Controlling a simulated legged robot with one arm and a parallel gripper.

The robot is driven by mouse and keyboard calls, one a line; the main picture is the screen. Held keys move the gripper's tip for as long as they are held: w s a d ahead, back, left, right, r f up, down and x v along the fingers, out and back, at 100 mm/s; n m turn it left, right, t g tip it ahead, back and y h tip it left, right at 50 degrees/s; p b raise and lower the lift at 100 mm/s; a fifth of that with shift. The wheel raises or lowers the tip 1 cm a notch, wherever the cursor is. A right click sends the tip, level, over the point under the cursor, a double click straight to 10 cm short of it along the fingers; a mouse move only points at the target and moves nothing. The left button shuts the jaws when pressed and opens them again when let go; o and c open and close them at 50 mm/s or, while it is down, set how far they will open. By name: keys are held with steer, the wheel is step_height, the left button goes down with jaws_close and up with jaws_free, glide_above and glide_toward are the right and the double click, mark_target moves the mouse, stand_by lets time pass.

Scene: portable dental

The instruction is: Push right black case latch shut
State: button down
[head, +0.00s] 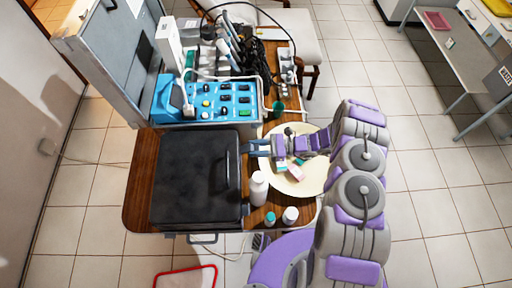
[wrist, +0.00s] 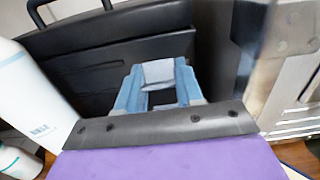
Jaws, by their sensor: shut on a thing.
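The black case (head: 195,178) lies closed on the wooden table, and its dark side fills the middle of the wrist view (wrist: 95,62). Its handle shows in the wrist view (wrist: 70,8), up and left of the fingers. My gripper (head: 253,148) reaches in from the right to the case's right edge, near its back corner. In the wrist view my gripper (wrist: 158,75) has its blue fingers closed around a small grey piece (wrist: 158,73) in front of the case. I cannot tell if this piece is the latch; no latch shows clearly.
A white bottle (head: 259,188) stands close below my gripper, with smaller bottles (head: 290,215) nearby. A cream round tray (head: 310,178) with small boxes lies under my arm. A blue control unit (head: 220,103) stands behind the case. A metal cabinet (wrist: 290,65) is close on the right.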

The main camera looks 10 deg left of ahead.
mark_target(249, 147)
stand_by(0.4)
steer(key=r+h+p, duration=0.1)
steer(key=r+t+h+p, duration=0.1)
steer(key=h, duration=0.1)
steer(key=shift+a+r+h, duration=0.1)
steer(key=shift+a+h, duration=0.2)
steer(key=h+p, duration=0.1)
steer(key=a+r+t+h+p, duration=0.1)
steer(key=h, duration=0.1)
steer(key=shift+s+r+h, duration=0.1)
steer(key=shift+r+h, duration=0.1)
steer(key=shift+h, duration=0.1)
steer(key=shift+s+a+r+h+p, duration=0.1)
steer(key=shift+a+h+p, duration=0.1)
steer(key=shift+h+p, duration=0.4)
steer(key=c, duration=0.7)
jaws_free()
steer(key=shift+a, duration=0.15)
